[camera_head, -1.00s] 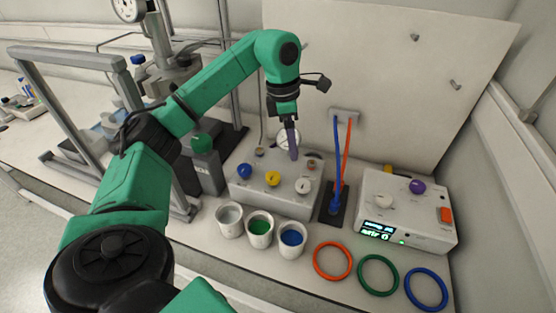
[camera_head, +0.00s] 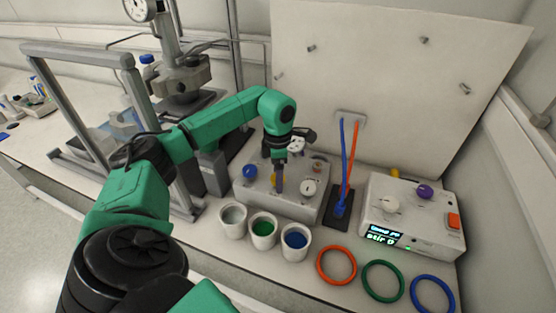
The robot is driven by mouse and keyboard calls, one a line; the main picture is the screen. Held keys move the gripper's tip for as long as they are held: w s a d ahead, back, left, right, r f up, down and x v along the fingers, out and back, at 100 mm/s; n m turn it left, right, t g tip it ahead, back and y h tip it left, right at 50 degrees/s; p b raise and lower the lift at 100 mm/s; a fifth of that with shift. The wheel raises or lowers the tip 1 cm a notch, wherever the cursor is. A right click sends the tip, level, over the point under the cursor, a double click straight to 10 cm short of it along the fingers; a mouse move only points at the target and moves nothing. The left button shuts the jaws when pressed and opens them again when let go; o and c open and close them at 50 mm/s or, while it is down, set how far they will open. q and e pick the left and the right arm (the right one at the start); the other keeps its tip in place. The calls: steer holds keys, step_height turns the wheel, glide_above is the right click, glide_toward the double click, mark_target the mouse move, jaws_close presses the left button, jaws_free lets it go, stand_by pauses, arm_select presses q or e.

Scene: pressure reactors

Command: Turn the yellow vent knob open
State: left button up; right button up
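The yellow vent knob (camera_head: 273,181) is on the front of a light grey valve box, between a blue knob (camera_head: 250,171) and a white knob (camera_head: 308,187). It is mostly hidden behind my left gripper (camera_head: 280,189), with only a sliver of yellow showing. The gripper's dark fingers point down in front of the knob. They overlap edge-on, so I cannot tell whether they are apart or closed, nor whether they touch the knob. My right gripper is not in view.
The valve box (camera_head: 312,210) has a small gauge (camera_head: 296,145) behind it. White, green and blue-filled cups (camera_head: 263,230) stand in front. A stirrer box (camera_head: 430,226) is on the right, past blue and orange tubes (camera_head: 346,160). Coloured rings (camera_head: 337,281) lie at the front right.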

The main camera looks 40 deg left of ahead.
arm_select(q)
jaws_close()
steer(key=shift+n, duration=0.3)
steer(key=n, duration=0.4)
steer(key=shift+r, duration=0.1)
steer(key=n, duration=0.4)
steer(key=shift+w+n+p, duration=0.1)
steer(key=shift+n+p, duration=0.2)
steer(key=n, duration=0.4)
steer(key=shift+n, duration=0.3)
steer(key=shift+a+r+n+p, duration=0.1)
steer(key=shift+n+p, duration=0.25)
steer(key=shift+n, duration=1.75)
